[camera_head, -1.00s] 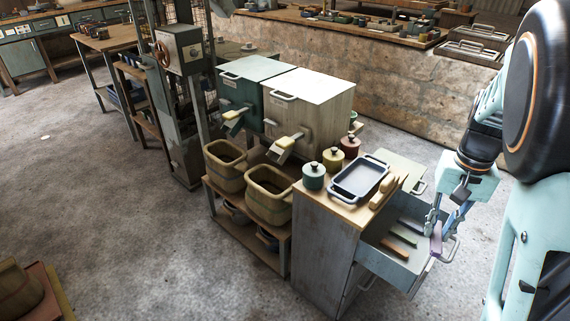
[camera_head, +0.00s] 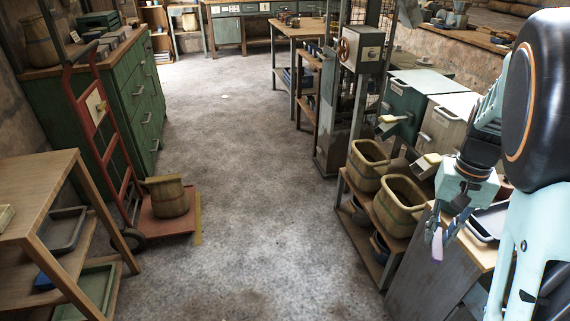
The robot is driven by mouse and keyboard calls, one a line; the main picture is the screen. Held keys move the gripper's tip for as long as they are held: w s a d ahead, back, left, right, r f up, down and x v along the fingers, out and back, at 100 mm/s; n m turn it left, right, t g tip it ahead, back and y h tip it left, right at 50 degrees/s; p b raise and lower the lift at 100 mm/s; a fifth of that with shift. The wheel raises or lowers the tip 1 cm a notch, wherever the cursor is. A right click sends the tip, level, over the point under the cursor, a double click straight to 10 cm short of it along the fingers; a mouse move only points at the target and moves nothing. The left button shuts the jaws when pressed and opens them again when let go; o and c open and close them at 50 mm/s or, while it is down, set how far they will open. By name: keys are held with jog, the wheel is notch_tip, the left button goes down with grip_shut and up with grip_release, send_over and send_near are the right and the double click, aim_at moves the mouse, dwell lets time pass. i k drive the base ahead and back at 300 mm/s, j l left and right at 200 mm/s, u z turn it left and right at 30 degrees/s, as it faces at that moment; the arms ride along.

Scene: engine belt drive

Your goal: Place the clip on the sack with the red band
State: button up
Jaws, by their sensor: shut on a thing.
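My gripper (camera_head: 439,230) is at the right, pointing down, shut on a purple clip (camera_head: 437,248). It is in the air near the right-hand wooden stand, apart from any sack. A brown sack-like container (camera_head: 169,198) stands upright on the base of a red hand truck at the left. Another tall tan one (camera_head: 38,42) stands on the green cabinet at the far left. No red band can be made out on either at this size.
Two open tan tubs (camera_head: 369,166) (camera_head: 402,212) sit on the stand at right. A red hand truck (camera_head: 99,150) leans by the green cabinet (camera_head: 137,92). A wooden shelf (camera_head: 40,185) stands front left. The concrete floor (camera_head: 260,190) between is clear.

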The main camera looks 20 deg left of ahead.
aim_at(162, 177)
jog(key=j+u, duration=0.1)
jog(key=u, duration=2.05)
jog(key=i+l, duration=0.6)
jog(key=i, duration=0.2)
jog(key=i+l, duration=0.55)
jog(key=i, duration=0.25)
jog(key=i+l, duration=0.6)
jog(key=i, duration=0.2)
jog(key=i+l+u, duration=0.1)
jog(key=i+l, duration=0.5)
jog(key=i, duration=0.2)
